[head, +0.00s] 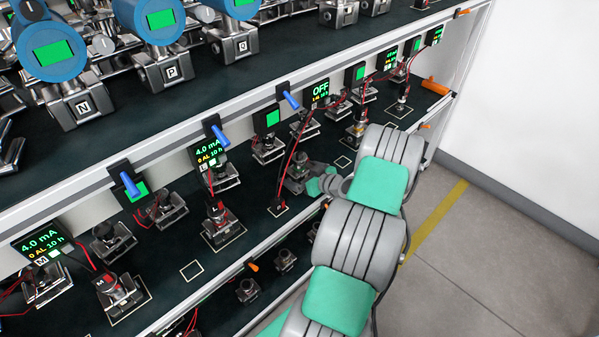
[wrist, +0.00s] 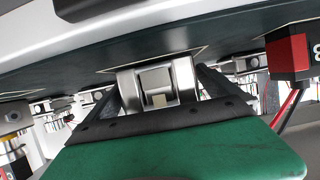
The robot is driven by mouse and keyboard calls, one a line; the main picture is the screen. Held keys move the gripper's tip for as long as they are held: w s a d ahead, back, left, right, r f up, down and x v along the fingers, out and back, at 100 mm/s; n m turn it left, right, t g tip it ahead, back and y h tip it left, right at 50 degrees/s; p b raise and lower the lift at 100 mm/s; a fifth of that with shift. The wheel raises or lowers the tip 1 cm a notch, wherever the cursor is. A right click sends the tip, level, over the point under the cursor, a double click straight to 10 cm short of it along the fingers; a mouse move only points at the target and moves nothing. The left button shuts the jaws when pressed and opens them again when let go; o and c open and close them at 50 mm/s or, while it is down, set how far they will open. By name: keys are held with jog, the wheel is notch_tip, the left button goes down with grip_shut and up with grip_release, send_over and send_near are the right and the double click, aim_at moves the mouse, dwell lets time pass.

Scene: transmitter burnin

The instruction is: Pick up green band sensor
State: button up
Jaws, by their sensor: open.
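My gripper (head: 299,180) is over the middle shelf in the head view, at the end of my grey and green arm. In the wrist view my gripper (wrist: 158,88) is open, with one dark finger on each side of a silver metal block (wrist: 158,76). The block sits at a pale outline on the dark shelf surface, which appears above it in this view. Whether the fingers touch it is unclear. No green band can be made out on it or on any other sensor; its far side is hidden.
Red cables (head: 289,160) run to displays. An empty outlined square (head: 191,271) is free.

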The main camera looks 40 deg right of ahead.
aim_at(303, 158)
jog(key=c, duration=1.8)
jog(key=shift+r, duration=0.2)
jog(key=shift+c, duration=0.8)
jog(key=shift+d, duration=0.1)
jog(key=shift+r, duration=0.5)
jog(key=s+r, duration=0.1)
jog(key=r, duration=0.1)
jog(key=s+r+p, duration=0.1)
jog(key=r, duration=0.2)
jog(key=s+r, duration=0.2)
jog(key=shift+s+d+r, duration=0.1)
jog(key=shift+d+r, duration=0.05)
jog(key=shift+r, duration=0.05)
jog(key=s+f+v, duration=0.1)
jog(key=f+v, duration=0.2)
jog(key=v, duration=1.1)
jog(key=s+f+v, duration=0.1)
jog(key=f+v, duration=0.2)
jog(key=v, duration=1.2)
jog(key=shift+s+a+f+b, duration=0.2)
jog(key=shift+s+a+b, duration=0.15)
jog(key=shift+s, duration=0.15)
